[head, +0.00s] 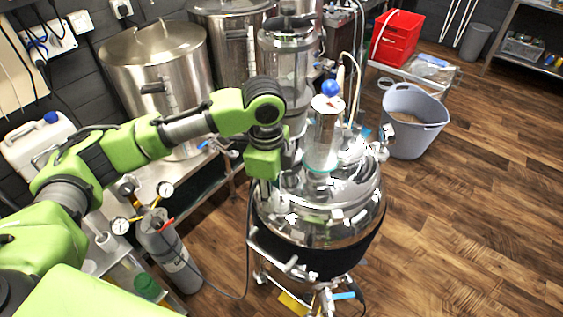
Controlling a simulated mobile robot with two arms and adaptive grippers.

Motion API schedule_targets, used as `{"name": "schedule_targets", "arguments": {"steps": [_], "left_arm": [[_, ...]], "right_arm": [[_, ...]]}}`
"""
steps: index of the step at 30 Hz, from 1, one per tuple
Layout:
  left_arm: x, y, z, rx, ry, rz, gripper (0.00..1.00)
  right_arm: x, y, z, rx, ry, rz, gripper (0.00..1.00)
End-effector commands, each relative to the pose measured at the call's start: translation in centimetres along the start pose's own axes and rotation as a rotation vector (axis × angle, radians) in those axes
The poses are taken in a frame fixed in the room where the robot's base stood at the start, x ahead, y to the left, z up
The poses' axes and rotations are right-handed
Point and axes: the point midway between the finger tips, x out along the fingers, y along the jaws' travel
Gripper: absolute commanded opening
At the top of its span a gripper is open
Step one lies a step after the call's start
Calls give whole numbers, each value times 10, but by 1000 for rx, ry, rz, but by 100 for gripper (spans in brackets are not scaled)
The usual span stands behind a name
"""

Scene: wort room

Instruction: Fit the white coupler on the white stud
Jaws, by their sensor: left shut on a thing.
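My left gripper (283,198) points down over the near left part of the shiny steel lid (325,222) of a round vessel. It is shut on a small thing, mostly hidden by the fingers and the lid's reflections. A small white piece (292,218) shows just below the fingertips; I cannot tell whether it is the coupler. Another small whitish piece (337,214) shows on the lid to the right; I cannot tell whether it is the stud or a reflection. My right gripper is out of view.
A clear and steel column (324,140) with a blue ball (330,88) rises from the lid, close right of my gripper. A grey gas cylinder (170,250) with gauges stands at left. Steel pots (160,60) stand behind. Wooden floor is free at right, beyond a grey tub (412,125).

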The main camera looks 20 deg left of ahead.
Motion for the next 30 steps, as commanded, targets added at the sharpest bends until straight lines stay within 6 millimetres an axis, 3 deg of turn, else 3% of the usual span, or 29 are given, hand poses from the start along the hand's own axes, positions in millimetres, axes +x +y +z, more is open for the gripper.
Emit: {"name": "schedule_targets", "arguments": {"steps": [1,3,12,20,30], "left_arm": [[-10,-6,-3,96,-1,2,8],[-14,-13,-5,247,-4,3,8],[-21,-36,-10,735,-17,9,8],[-16,-40,-10,853,-21,11,8],[12,-40,-9,851,-22,10,8]], "right_arm": [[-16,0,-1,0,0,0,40],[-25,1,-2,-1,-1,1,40],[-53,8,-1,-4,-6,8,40],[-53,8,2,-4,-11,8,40],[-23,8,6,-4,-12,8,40]]}}
